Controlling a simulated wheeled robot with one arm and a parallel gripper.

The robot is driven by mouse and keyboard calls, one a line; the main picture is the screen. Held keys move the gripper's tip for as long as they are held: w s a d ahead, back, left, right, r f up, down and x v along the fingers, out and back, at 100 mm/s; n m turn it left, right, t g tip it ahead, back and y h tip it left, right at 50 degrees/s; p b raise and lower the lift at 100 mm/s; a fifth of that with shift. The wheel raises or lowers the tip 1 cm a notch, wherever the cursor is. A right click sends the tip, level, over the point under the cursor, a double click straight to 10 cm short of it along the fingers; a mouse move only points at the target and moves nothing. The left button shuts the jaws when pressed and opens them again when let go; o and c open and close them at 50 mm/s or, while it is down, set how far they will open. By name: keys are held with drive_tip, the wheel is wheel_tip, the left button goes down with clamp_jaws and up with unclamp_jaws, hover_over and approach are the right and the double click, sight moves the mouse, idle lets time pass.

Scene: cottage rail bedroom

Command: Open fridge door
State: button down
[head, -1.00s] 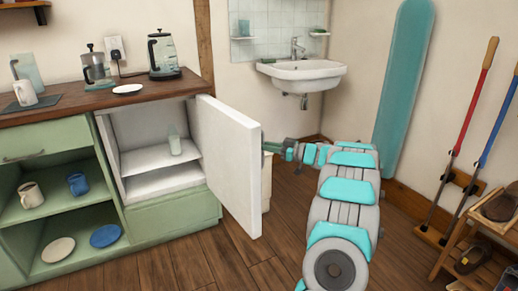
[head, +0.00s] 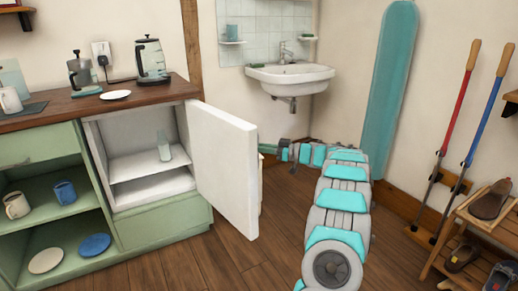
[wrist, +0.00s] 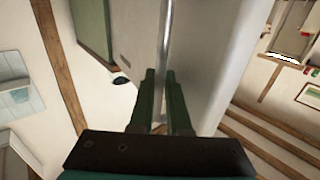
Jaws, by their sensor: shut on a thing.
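The small white fridge (head: 103,150) sits under the wooden counter between green cabinet parts. Its white door (head: 224,165) stands wide open, swung out to the right, with its inner face toward the head camera. A pale bottle (head: 164,146) stands on the upper shelf inside. My gripper (wrist: 160,76) has its two green fingers closed around a thin metal handle (wrist: 166,30) on the outer side of the door. In the head view the fingertips and handle are mostly hidden behind the door edge.
A white sink (head: 290,78) hangs on the back wall. A teal board (head: 391,90) leans right of it. A shoe rack (head: 470,235) and long-handled tools (head: 455,130) stand at the right. Wooden floor (head: 215,262) is clear before the fridge.

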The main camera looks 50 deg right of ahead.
drive_tip(key=c, duration=1.2)
unclamp_jaws()
drive_tip(key=shift+o, duration=0.2)
drive_tip(key=v, duration=0.7)
drive_tip(key=shift+s+d+b, duration=0.2)
drive_tip(key=shift+s+b, duration=0.1)
drive_tip(key=shift+b, duration=0.1)
